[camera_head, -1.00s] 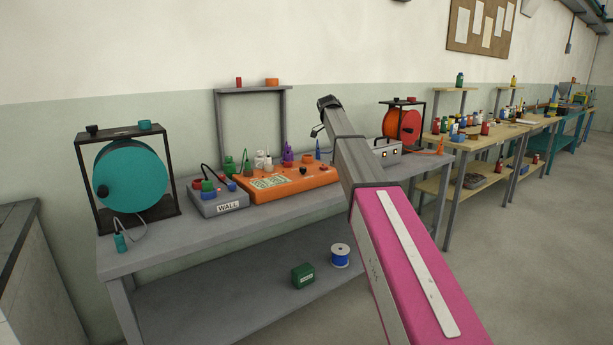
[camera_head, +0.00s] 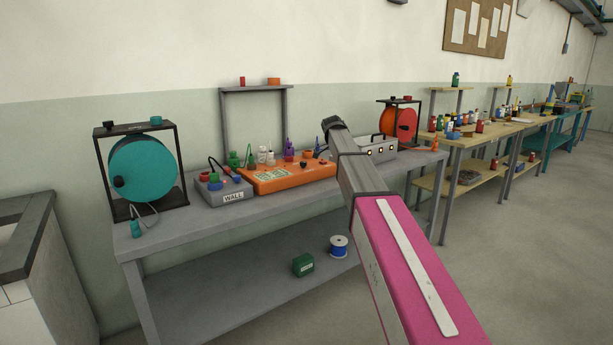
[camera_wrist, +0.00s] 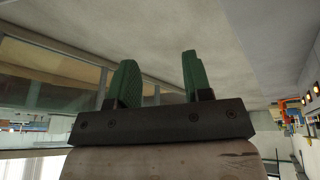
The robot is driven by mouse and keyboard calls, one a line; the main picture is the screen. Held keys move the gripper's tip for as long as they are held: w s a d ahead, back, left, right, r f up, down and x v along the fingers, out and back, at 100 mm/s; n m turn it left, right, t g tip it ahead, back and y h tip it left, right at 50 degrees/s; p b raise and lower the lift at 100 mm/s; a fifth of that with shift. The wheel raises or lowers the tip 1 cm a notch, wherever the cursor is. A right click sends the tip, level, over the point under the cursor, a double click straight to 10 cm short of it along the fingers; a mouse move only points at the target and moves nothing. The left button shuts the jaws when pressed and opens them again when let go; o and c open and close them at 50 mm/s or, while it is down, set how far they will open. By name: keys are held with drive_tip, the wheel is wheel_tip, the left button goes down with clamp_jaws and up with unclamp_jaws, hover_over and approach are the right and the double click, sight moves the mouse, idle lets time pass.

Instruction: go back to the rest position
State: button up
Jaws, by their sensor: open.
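My gripper (camera_wrist: 157,80) shows in the wrist view with its two green fingers apart and nothing between them. In the head view my pink and grey arm reaches up from the lower right, in front of the grey workbench (camera_head: 215,250). The arm hides part of the bench's right half, and the gripper's fingers cannot be made out there. The wrist view looks out at a pale wall and glass panels, with the bench's coloured items (camera_wrist: 300,108) small at the right edge.
The bench bears a teal reel (camera_head: 143,168), a grey box marked WALL (camera_head: 228,194), an orange box (camera_head: 290,177), a grey box with lights (camera_head: 380,146) and an orange reel (camera_head: 400,124). A green box (camera_head: 303,265) and blue spool (camera_head: 339,246) sit below. Open floor (camera_head: 530,260) lies right.

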drive_tip(key=s+d+f+n+y, duration=0.1)
drive_tip(key=s+f+n, duration=0.3)
drive_tip(key=s+f, duration=0.55)
drive_tip(key=s+d+f+n+y, duration=0.15)
drive_tip(key=s+f+n, duration=0.4)
drive_tip(key=f, duration=0.75)
drive_tip(key=s+f+n, duration=0.4)
drive_tip(key=s+f, duration=0.2)
drive_tip(key=s, duration=0.4)
drive_tip(key=s+f+n+y, duration=0.1)
drive_tip(key=s+f+n, duration=0.2)
drive_tip(key=s+f, duration=0.4)
drive_tip(key=s, duration=0.3)
drive_tip(key=shift+s+d+n+t, duration=0.15)
drive_tip(key=shift+d+n+t, duration=0.15)
drive_tip(key=shift+d+n, duration=0.1)
